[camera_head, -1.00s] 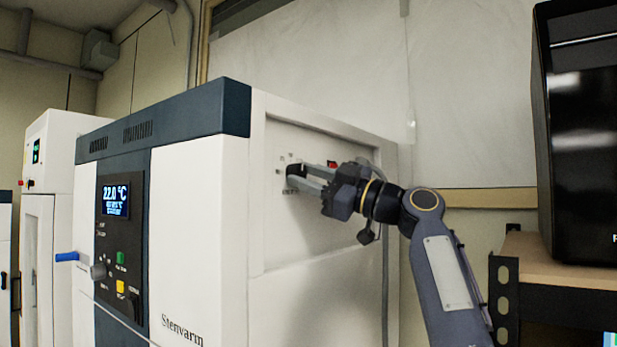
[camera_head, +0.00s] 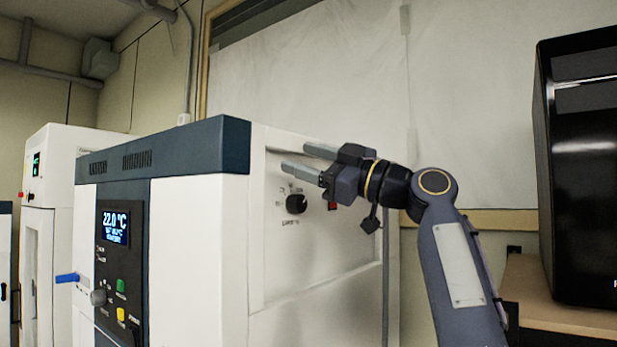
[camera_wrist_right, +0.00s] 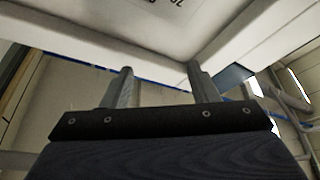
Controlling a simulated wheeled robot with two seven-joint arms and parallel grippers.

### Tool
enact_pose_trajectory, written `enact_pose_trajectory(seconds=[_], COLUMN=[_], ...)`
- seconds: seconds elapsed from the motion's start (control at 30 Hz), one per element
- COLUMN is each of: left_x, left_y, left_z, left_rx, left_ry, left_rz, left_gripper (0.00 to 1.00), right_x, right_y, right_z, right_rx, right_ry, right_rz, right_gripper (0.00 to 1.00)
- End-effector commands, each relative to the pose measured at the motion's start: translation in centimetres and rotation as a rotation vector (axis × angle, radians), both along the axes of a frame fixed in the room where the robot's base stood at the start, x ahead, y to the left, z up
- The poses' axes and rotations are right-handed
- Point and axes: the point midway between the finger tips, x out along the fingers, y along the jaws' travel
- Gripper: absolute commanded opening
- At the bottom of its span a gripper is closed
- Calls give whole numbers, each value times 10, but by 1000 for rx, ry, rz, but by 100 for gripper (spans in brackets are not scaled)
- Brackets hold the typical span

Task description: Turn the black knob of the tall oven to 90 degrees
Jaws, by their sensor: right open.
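The tall oven (camera_head: 200,210) is a white cabinet with a dark blue top band and a display reading 22.0 °C. Its black knob (camera_head: 296,204) sits on the recessed side panel, with small markings around it. My right gripper (camera_head: 303,158) is open and empty, above the knob and apart from it. In the right wrist view its two fingers (camera_wrist_right: 163,80) stand apart with nothing between them. Part of the panel's printed marks shows at the top edge of that view; the knob itself does not. My left gripper is not in view.
A red switch (camera_head: 332,206) is right of the knob, below my right gripper. The panel's raised frame surrounds the recess. A black appliance (camera_head: 585,170) stands on a wooden shelf (camera_head: 560,295) at the right. A blue handle (camera_head: 67,278) sticks out at the left.

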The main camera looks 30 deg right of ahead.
Motion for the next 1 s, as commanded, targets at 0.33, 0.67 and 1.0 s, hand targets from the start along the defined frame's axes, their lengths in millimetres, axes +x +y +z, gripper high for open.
enact_pose_trajectory(seconds=[0.33,0.67,1.0], left_x=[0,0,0], left_y=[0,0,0], left_z=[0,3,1], left_rx=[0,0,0], left_ry=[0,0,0], left_rz=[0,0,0], left_gripper=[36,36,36], right_x=[-61,-81,-80], right_y=[39,52,52], right_z=[36,47,45], right_rx=[-2,0,15], right_ry=[-2,1,15], right_rz=[2,1,-1], right_gripper=[54,54,54])
